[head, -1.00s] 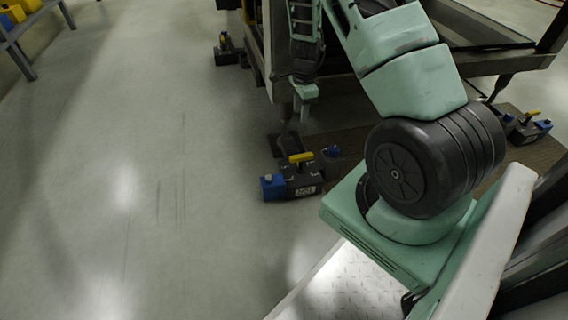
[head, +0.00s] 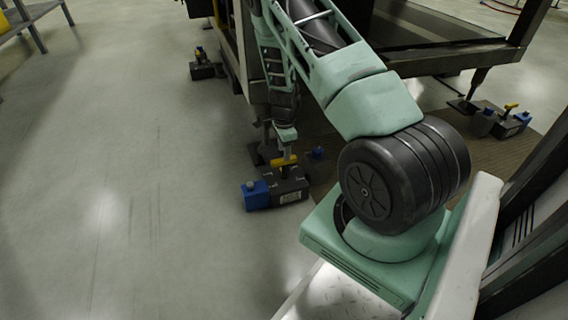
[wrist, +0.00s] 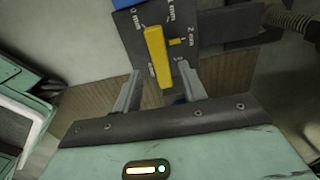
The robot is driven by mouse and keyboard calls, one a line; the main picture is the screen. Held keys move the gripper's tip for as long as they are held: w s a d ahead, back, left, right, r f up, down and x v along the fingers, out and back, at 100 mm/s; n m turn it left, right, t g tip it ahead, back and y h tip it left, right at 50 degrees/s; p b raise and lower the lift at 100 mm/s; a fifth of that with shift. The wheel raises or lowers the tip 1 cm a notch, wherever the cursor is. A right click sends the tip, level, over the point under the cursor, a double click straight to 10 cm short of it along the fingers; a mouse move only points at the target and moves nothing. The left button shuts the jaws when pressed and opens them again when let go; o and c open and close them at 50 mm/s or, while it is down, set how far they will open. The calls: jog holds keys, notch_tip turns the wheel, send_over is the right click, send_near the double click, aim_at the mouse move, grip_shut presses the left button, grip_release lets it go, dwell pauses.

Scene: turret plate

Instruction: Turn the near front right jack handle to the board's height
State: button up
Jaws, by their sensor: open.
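The jack (head: 285,190) under my arm is a dark block with a blue end box (head: 256,195) and a yellow handle (head: 284,161) on top. My gripper (head: 286,136) is just above that handle in the head view. In the wrist view the handle (wrist: 156,52) is a straight yellow bar on a dark dial plate (wrist: 194,32) with white mm marks. A small yellow tab (wrist: 176,42) sits at its right, towards a 2 mm mark. My gripper's open fingers (wrist: 160,76) appear on either side of the bar's lower end. I cannot tell whether they touch it.
A large dark machine frame (head: 445,60) stands above and behind the jack. Similar jacks stand at the far left (head: 203,70) and at the right (head: 505,118). A brown mat (head: 470,145) lies under the frame. The floor (head: 110,180) at the left is clear. No height board is legible.

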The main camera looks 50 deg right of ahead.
aim_at(284, 167)
jog(key=shift+w+f+b, duration=0.1)
jog(key=shift+f+b, duration=0.6)
jog(key=shift+f, duration=1.05)
grip_shut()
jog(key=shift+r+n+p, duration=0.1)
jog(key=shift+n+p, duration=0.2)
jog(key=shift+p, duration=0.1)
